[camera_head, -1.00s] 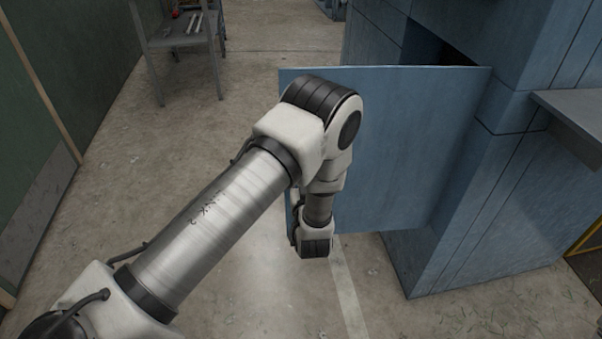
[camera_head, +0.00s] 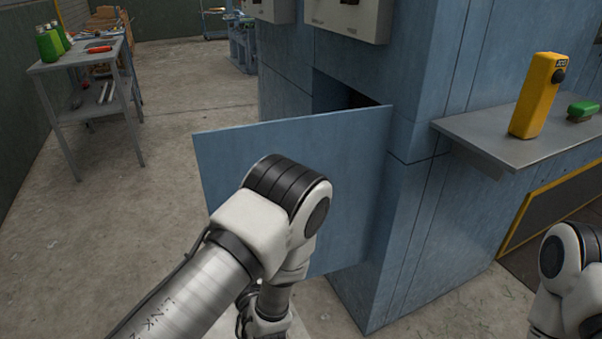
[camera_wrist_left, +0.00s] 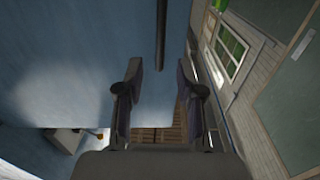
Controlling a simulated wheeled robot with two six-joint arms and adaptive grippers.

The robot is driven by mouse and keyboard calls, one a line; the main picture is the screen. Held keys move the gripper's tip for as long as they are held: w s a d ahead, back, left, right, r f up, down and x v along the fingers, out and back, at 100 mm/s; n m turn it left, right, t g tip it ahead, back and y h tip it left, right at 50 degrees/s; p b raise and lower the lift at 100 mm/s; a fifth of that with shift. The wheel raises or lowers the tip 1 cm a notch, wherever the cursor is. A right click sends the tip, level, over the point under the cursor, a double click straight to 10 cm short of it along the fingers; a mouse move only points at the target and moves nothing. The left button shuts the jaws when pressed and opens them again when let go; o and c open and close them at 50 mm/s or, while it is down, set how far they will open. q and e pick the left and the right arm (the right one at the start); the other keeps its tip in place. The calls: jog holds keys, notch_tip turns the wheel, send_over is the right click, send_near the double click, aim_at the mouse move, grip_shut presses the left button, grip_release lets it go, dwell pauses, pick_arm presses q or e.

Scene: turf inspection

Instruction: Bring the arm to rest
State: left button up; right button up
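My left arm (camera_head: 250,230) reaches in from the left in the head view, bent at the elbow in front of an open blue cabinet door (camera_head: 350,150). Its gripper is hidden or out of frame there. In the left wrist view my left gripper (camera_wrist_left: 160,74) is open, its two fingers apart with nothing between them. A blue panel (camera_wrist_left: 80,60) with a dark bar (camera_wrist_left: 161,35) lies beyond the fingertips; no contact is visible. My right arm (camera_head: 568,265) shows only partly at the lower right; its gripper is not seen.
The blue cabinet (camera_head: 405,230) stands to the right, with a dark opening (camera_head: 340,93) behind the door. A grey shelf (camera_head: 470,125) holds a yellow device (camera_head: 535,97) and a green-topped item (camera_head: 582,112). A metal table (camera_head: 85,58) stands far left. Floor between is clear.

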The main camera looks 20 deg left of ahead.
pick_arm(q)
jog(key=s+a+f+m+g+h+p, duration=0.1)
jog(key=s+a+f+g+h+p, duration=0.15)
jog(key=s+a+g+p, duration=0.45)
jog(key=s+d+f+m+g+h, duration=0.2)
jog(key=s+d+h, duration=0.1)
jog(key=s, duration=0.4)
jog(key=s+d+f+m+g+h+p, duration=0.1)
jog(key=s+d+f+m+g+h, duration=0.1)
jog(key=s, duration=0.5)
jog(key=s+d+f+m+g+h+p, duration=0.1)
jog(key=s+d+f+m+g+h, duration=0.1)
jog(key=s+d, duration=0.4)
notch_tip(320, 180, down, 2)
jog(key=shift+s+g+h, duration=0.6)
jog(key=shift+s+h, duration=0.25)
jog(key=shift+s, duration=0.05)
